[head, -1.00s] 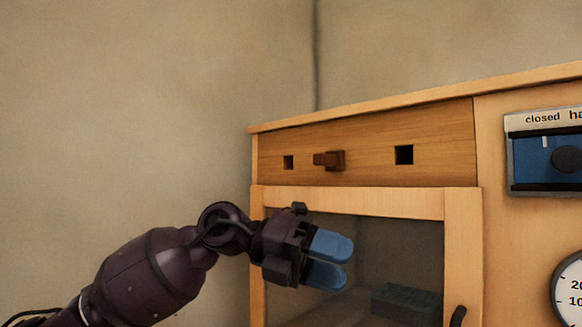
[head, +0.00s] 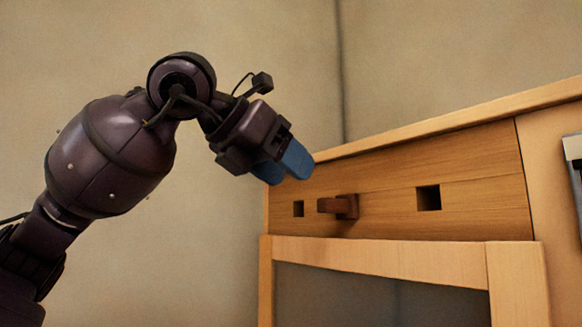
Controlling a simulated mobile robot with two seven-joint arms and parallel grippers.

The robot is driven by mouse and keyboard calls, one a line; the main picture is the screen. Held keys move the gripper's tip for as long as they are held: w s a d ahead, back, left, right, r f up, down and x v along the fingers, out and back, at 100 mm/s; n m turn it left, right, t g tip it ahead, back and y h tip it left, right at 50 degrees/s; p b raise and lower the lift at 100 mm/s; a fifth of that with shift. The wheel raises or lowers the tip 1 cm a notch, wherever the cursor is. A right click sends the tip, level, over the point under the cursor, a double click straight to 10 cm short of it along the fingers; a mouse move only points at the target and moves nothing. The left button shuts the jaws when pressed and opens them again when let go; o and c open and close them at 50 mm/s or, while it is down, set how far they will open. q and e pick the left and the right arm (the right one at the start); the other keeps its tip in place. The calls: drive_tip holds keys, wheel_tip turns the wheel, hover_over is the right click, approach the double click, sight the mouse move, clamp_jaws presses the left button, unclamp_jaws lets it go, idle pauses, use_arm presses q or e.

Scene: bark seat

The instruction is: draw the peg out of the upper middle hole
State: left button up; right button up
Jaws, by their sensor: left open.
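The dark brown wooden peg (head: 338,206) sticks out of the middle hole in the upper wooden panel (head: 470,192). The part of the peg inside the panel is hidden. My right gripper is not in view.
Below the panel is a wooden-framed door (head: 380,258) with a dark pane. A grey-edged control plate (head: 574,150) is cut off at the right edge. The cabinet's top edge slopes up to the right. A plain wall is behind, with free room above the cabinet.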

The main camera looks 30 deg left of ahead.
sight(323, 200)
use_arm(q)
drive_tip(key=x, duration=0.8)
drive_tip(key=shift+f+b, duration=0.15)
drive_tip(key=shift+b, duration=0.2)
drive_tip(key=shift+x, duration=1.1)
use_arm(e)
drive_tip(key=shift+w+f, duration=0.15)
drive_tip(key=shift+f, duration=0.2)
